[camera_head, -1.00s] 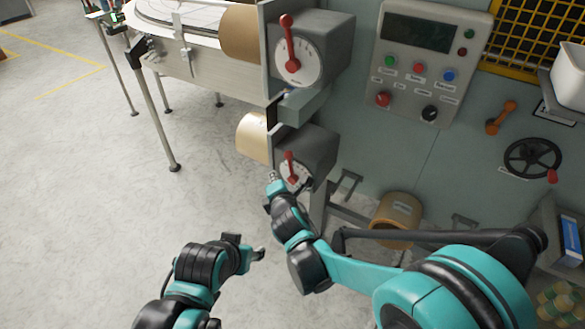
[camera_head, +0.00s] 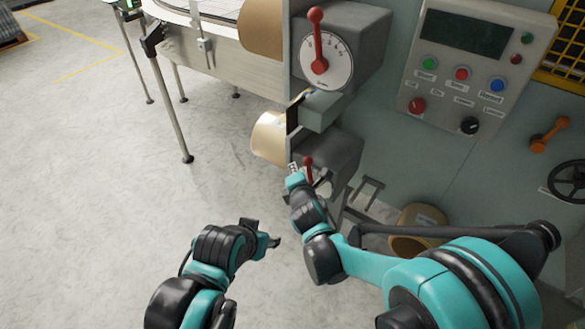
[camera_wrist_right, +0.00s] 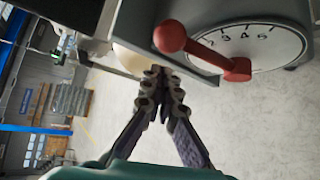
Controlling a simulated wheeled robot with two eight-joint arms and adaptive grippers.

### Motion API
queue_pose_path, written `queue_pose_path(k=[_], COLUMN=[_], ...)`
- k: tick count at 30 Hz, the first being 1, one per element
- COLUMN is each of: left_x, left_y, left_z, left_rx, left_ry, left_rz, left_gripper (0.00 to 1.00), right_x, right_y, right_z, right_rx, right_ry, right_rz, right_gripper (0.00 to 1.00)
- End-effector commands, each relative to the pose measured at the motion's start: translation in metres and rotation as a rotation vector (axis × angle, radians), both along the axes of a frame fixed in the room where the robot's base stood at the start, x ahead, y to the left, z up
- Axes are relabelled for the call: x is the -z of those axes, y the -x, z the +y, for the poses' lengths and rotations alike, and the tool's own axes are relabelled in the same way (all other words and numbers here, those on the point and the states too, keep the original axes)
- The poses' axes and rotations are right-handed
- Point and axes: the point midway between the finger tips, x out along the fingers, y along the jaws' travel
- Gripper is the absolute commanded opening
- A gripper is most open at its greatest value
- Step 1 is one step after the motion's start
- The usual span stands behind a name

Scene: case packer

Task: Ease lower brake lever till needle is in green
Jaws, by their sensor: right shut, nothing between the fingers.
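The lower brake lever (camera_head: 309,163) is red with a ball knob, on a grey housing (camera_head: 336,154) below the upper one. In the right wrist view the lever (camera_wrist_right: 205,54) crosses a white numbered dial (camera_wrist_right: 262,47). I make out no needle or green band there. My right gripper (camera_head: 294,168) is just left of the lever; in the wrist view its fingertips (camera_wrist_right: 162,82) are together, empty, below the knob, with no clear contact. My arm partly hides the lower dial in the head view. My left gripper (camera_head: 264,232) is low, away from the machine; its finger gap is unclear.
Above is another red lever (camera_head: 317,40) on a dial. A grey bracket (camera_head: 322,108) and tan rolls (camera_head: 269,138) are close to my right gripper. A control panel (camera_head: 470,70) is at right. Floor at left is open.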

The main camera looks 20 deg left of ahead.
Motion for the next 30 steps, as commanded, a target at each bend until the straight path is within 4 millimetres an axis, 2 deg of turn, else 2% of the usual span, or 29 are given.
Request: queue_pose_path(k=[4, 15, 21, 30], left_x=[-0.008, -0.007, -0.01, -0.009], left_y=[0.0, 0.0, 0.0, 0.0], left_z=[0.0, 0.0, 0.0, 0.0], left_rx=[0.0, 0.0, 0.0, 0.0], left_ry=[0.0, 0.0, 0.0, 0.0], left_rz=[0.0, 0.0, 0.0, 0.0], left_gripper=[0.48, 0.48, 0.48, 0.48], right_x=[-0.008, -0.008, -0.013, -0.012], right_y=[0.004, 0.004, 0.006, 0.005], right_z=[-0.003, -0.004, -0.021, -0.02], right_rx=[-0.003, -0.004, -0.001, -0.003], right_ry=[0.0, 0.0, -0.001, 0.0], right_rz=[0.0, 0.001, 0.0, -0.001], right_gripper=[0.0, 0.0, 0.0, 0.0])
